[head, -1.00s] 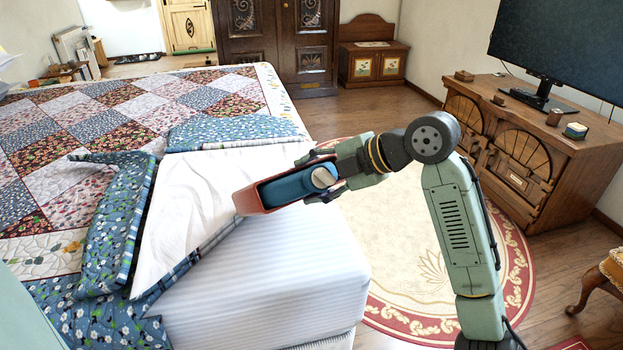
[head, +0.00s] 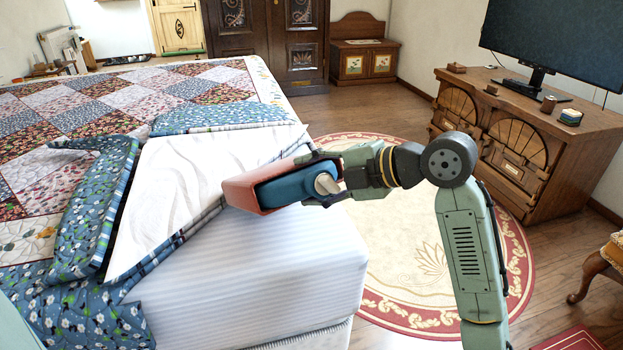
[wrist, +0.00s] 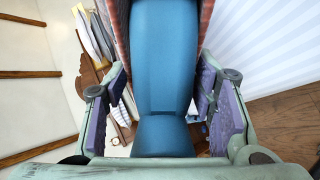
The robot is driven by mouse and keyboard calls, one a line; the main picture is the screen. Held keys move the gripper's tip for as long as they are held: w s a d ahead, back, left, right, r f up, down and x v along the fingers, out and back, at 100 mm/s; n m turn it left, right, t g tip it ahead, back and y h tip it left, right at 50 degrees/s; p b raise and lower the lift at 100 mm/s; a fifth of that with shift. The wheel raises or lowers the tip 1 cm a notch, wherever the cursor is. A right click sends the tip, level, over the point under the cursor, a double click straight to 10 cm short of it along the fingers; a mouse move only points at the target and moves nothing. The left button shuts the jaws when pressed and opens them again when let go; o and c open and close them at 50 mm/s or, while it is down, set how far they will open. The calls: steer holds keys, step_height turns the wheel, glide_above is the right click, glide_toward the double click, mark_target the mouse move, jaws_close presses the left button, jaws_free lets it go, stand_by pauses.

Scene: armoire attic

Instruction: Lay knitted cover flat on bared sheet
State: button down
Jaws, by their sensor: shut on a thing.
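The knitted cover (head: 239,190) is reddish and sleeve-like, with a blue bottle-like body (head: 288,187) partly inside it. A pale round cap or end (head: 327,184) shows at the bottle's near-gripper end. My gripper (head: 318,178) comes from the right and is shut around the cover's open end, with the bottle between its fingers. In the wrist view, purple-padded fingers (wrist: 165,90) flank the blue body, and red knitted edges (wrist: 206,28) show on both sides. The bared white striped sheet (head: 250,268) lies at the bed corner, below the cover. Whether they touch is unclear.
A patchwork quilt (head: 75,110) covers the rest of the bed, its blue floral edge (head: 95,200) folded back. White lining (head: 165,190) lies left of the cover. A round rug (head: 410,270) and a wooden TV cabinet (head: 530,150) are to the right.

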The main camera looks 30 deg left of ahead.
stand_by(0.4)
steer(key=c, duration=1)
jaws_free()
steer(key=o, duration=0.4)
steer(key=shift+f, duration=0.2)
steer(key=v, duration=1.2)
steer(key=shift+s+r, duration=0.1)
steer(key=shift+d, duration=0.15)
